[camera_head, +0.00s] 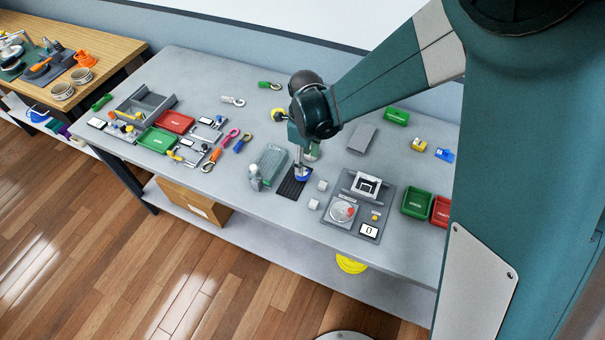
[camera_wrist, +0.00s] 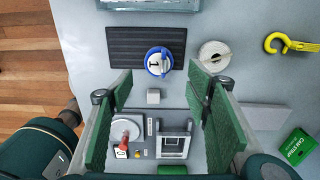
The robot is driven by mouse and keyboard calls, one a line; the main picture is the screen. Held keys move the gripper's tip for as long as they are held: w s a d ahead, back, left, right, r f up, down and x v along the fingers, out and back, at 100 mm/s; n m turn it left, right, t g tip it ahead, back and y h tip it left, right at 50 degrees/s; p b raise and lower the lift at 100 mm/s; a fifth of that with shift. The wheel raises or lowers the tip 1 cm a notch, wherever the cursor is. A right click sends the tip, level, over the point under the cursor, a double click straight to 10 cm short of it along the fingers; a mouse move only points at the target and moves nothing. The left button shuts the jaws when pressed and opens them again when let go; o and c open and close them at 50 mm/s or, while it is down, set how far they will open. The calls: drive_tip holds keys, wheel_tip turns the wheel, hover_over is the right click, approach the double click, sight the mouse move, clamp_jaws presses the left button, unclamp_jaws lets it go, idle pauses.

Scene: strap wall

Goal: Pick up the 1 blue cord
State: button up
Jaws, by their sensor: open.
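The blue cord (camera_wrist: 158,62) shows in the wrist view as a small round blue coil with a white top marked "1". It sits on a dark ribbed mat (camera_wrist: 118,47), near that mat's lower edge. In the head view the blue cord (camera_head: 302,175) lies at the right part of the dark mat (camera_head: 287,191). My gripper (camera_wrist: 160,82) is open and empty, its green pads wide apart. In the head view my gripper (camera_head: 301,160) hangs over the cord; the arm partly hides the area behind it. I cannot tell the exact height gap.
A white roll (camera_wrist: 213,55) stands right of the cord. A small pale cube (camera_wrist: 153,96) lies below it, beyond which is a grey station (camera_wrist: 145,130) with a dial. A clear green-tinted box (camera_head: 270,163) stands left of the mat. Hooked straps (camera_head: 218,146) lie farther left.

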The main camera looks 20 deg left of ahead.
drive_tip(key=shift+f, duration=0.6)
drive_tip(key=shift+s+a+f, duration=0.1)
drive_tip(key=shift+f, duration=2.5)
drive_tip(key=shift+c, duration=0.6)
drive_tip(key=c, duration=0.8)
